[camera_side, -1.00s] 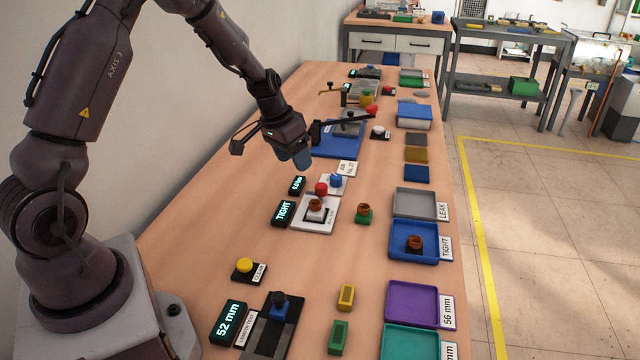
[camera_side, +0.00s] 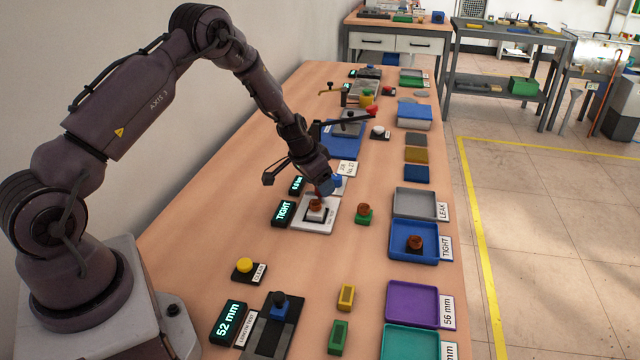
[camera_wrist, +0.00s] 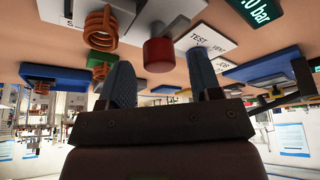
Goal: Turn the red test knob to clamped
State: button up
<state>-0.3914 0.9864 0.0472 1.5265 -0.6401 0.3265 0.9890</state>
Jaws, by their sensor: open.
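The red test knob (camera_wrist: 158,52) is a red cylinder on the pale test station in the wrist view, close beyond my fingertips. It lies roughly in line with the gap between the two blue fingers of my gripper (camera_wrist: 163,82), which are apart and empty. In the side view my gripper (camera_side: 325,188) is low over the station's back edge and largely hides the red knob. I cannot tell whether a finger touches it. A label reading TEST (camera_wrist: 200,41) is near the knob.
A copper coil part (camera_side: 316,204) sits on the white station (camera_side: 312,224), and another on a green block (camera_side: 363,215) to the right. The display (camera_side: 283,213) reads TIGHT. Trays (camera_side: 415,203) line the table's right edge. Bare table lies in front of the station.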

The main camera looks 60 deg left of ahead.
jog(key=shift+w+f, duration=0.2)
jog(key=shift+f, duration=0.2)
jog(key=shift+c, duration=0.2)
jog(key=c, duration=0.9)
